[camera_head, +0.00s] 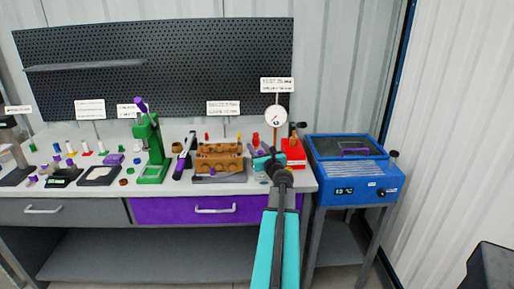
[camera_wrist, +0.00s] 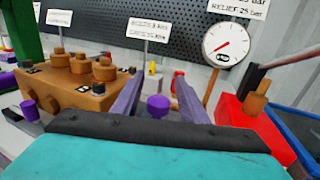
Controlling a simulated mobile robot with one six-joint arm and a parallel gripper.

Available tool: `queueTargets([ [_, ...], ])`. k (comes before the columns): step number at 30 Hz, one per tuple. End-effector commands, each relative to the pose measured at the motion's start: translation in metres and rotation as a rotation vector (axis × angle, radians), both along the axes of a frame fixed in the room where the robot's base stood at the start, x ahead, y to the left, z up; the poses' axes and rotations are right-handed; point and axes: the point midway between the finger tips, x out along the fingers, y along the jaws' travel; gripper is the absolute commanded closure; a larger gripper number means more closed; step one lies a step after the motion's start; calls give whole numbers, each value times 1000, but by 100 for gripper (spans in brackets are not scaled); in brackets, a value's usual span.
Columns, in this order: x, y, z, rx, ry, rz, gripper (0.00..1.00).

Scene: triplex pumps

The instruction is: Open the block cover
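No part in view is labelled as the block cover, so I cannot tell for sure which it is. A brown block (camera_head: 222,158) with several round plugs on top sits on the bench, left of my gripper; it also shows in the wrist view (camera_wrist: 85,92). A blue unit (camera_head: 355,180) at the right has a closed lid with a purple handle (camera_head: 355,152). In the wrist view my gripper (camera_wrist: 158,82) has its two purple fingers apart. A purple knob (camera_wrist: 158,106) shows between them, with gaps on both sides. In the head view my arm partly hides the fingers.
A round gauge (camera_head: 276,116) stands on a post beside a red block (camera_head: 293,154), just right of my gripper. A green press (camera_head: 149,150) stands further left. Several small parts fill the bench's left end. A grey perforated board (camera_head: 200,60) hangs behind.

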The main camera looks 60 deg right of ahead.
Motion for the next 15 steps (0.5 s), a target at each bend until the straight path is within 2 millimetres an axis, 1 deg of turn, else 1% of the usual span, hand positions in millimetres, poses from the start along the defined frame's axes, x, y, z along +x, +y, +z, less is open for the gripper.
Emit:
queueTargets([
  [4,4,-3,0,0,0,0,60],
  [13,4,-3,0,0,0,0,60],
  [14,4,-3,0,0,0,0,64],
  [15,4,-3,0,0,0,0,71],
])
